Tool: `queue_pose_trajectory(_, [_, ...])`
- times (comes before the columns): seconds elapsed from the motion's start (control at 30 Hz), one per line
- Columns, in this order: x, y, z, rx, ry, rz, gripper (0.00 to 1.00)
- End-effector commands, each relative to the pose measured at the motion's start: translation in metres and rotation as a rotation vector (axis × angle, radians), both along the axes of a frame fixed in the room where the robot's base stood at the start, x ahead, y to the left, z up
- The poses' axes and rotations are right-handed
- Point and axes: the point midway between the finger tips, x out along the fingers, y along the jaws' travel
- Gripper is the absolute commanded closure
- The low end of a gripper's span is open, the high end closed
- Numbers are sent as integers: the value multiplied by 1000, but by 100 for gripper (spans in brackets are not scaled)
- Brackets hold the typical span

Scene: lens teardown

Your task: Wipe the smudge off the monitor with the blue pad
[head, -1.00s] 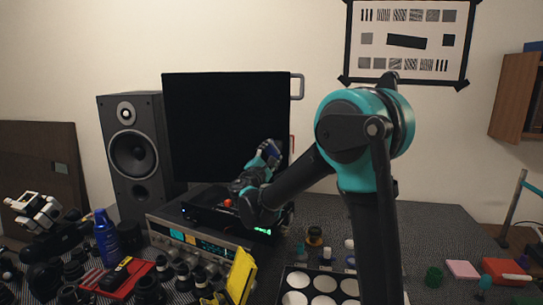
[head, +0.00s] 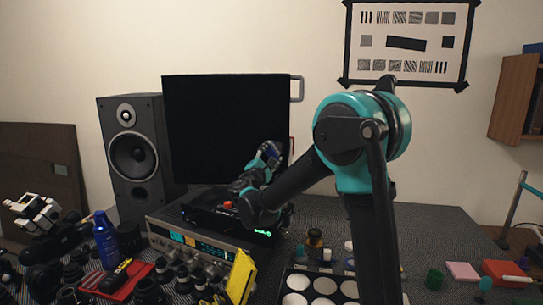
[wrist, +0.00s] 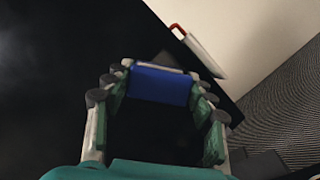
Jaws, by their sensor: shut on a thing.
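The monitor (head: 215,125) is a large dark screen standing at the back of the bench. My gripper (head: 267,157) is at its lower right part. In the wrist view my gripper (wrist: 160,76) is shut on the blue pad (wrist: 160,88), with a finger on each side of it. The pad also shows as a small dark blue patch in the head view (head: 273,149). It is close to the screen; I cannot tell whether it touches. A faint grey haze shows on the dark screen at the left edge of the wrist view; I cannot tell whether it is the smudge.
A grey speaker (head: 137,150) stands left of the monitor. A silver instrument (head: 190,240) with a black box on it sits below the screen. A blue bottle (head: 106,240), lens parts and a yellow object (head: 241,276) crowd the front left. A tray of white discs (head: 322,284) lies in front.

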Motion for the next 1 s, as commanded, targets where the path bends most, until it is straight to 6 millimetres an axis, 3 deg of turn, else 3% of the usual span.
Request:
queue_pose_trajectory(0.77, [13,0,0,0,0,1,68])
queue_pose_trajectory(1.0, [13,-9,0,-1,0,0,68])
